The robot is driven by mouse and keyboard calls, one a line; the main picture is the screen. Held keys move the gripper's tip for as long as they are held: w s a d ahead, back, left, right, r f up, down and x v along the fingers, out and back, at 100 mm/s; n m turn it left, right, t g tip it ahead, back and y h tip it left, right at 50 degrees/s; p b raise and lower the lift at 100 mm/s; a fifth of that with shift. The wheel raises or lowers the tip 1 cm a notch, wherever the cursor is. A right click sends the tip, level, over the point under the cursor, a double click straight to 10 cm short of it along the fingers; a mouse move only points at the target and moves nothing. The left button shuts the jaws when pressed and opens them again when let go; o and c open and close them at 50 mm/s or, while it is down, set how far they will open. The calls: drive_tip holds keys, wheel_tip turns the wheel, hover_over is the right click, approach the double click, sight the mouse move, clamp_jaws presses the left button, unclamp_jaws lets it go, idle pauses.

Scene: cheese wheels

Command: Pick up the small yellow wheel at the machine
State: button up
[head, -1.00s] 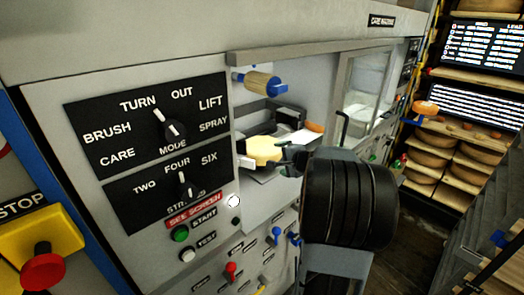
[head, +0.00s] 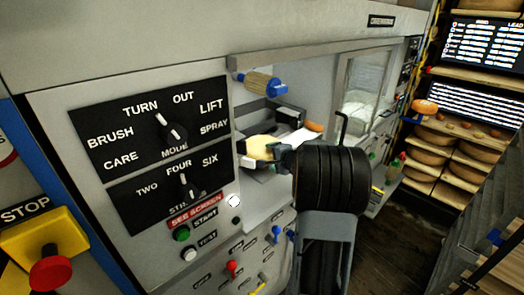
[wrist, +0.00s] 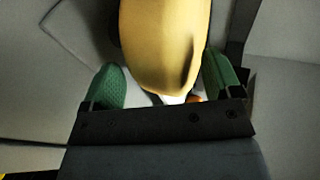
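The small yellow wheel (head: 258,147) sits in the open bay of the grey machine (head: 240,215), just beyond my gripper in the head view. In the wrist view the yellow wheel (wrist: 165,45) reaches down from the top edge between the two green fingers. My gripper (wrist: 163,80) is open around it, with a narrow gap at the left finger. The right finger lies close to the wheel's edge, and I cannot tell if it touches. In the head view my gripper (head: 270,155) is partly hidden by the black wrist.
A blue-ended roller (head: 260,83) juts out above the wheel. A sliding glass window (head: 362,90) with a black handle is to the right. Mode dials fill the black panels (head: 150,125) at left. Shelves of large cheese wheels (head: 455,160) stand at far right.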

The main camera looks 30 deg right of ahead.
drive_tip(key=c, duration=1.3)
drive_tip(key=shift+r, duration=0.15)
drive_tip(key=shift+c, duration=0.7)
drive_tip(key=shift+r, duration=0.15)
